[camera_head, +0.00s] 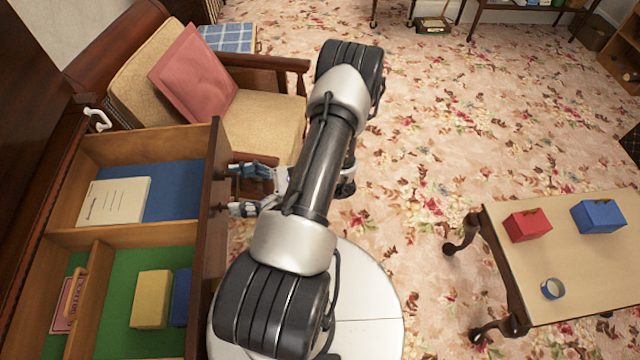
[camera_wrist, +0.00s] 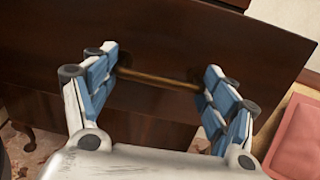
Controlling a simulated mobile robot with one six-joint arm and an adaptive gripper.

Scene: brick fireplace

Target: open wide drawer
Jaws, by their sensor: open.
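The wide drawer (camera_head: 212,250) stands pulled out at the left of the head view, its dark wooden front facing my arm and its inside showing. In the wrist view its front (camera_wrist: 190,40) carries a thin brass-coloured bar handle (camera_wrist: 158,79). My gripper (camera_head: 234,189) is open close to the drawer front. In the wrist view the spread fingers of my gripper (camera_wrist: 160,65) lie toward the two ends of the handle. I cannot tell whether they touch it.
The drawer holds a cream booklet (camera_head: 114,201) and a yellow block (camera_head: 151,299). An armchair (camera_head: 265,120) with a pink cushion (camera_head: 194,73) stands just behind the drawer. A small table (camera_head: 500,262) with red and blue boxes is at the right. Patterned carpet lies clear between.

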